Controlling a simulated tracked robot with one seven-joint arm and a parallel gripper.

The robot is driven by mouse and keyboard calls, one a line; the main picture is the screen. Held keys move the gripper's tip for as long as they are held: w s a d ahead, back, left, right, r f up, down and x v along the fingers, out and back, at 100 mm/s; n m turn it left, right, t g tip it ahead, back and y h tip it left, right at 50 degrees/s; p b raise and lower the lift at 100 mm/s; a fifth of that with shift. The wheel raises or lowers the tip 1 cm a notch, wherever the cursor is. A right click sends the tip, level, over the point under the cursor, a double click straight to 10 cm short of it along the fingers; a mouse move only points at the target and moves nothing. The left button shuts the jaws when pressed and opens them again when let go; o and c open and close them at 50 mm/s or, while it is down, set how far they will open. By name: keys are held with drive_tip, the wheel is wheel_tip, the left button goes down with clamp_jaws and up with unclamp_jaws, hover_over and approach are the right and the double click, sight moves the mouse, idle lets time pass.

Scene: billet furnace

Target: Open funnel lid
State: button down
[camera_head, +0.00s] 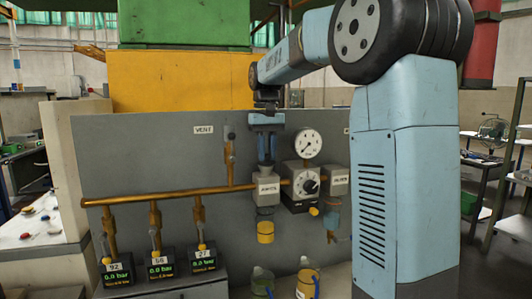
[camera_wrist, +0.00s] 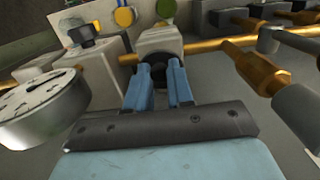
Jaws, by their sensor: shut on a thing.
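My gripper (camera_head: 267,162) points straight down onto the top of a grey block (camera_head: 266,188) on the grey panel. In the wrist view its two blue fingers (camera_wrist: 159,70) are close together on either side of a dark round part (camera_wrist: 158,78), which I take to be the funnel lid. This part sits at the top of the same grey block (camera_wrist: 158,42). The fingers hide its sides, and I cannot tell whether it is raised from the block. In the head view the lid is hidden by the fingers.
A round gauge (camera_head: 307,143) and a block with a dark knob (camera_head: 302,182) stand close to the right. A copper pipe (camera_head: 160,196) runs left, with a vent valve (camera_head: 230,150) above it. A yellow-bottomed cup (camera_head: 265,231) hangs below the block. Several pressure displays (camera_head: 160,268) stand lower left.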

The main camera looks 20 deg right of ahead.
drive_tip(key=shift+w+r+g, duration=0.2)
drive_tip(key=shift+g, duration=0.3)
drive_tip(key=c, duration=1)
unclamp_jaws()
drive_tip(key=shift+c, duration=0.2)
wheel_tip(320, 180, up, 14)
drive_tip(key=w, duration=0.2)
drive_tip(key=shift+f, duration=0.25)
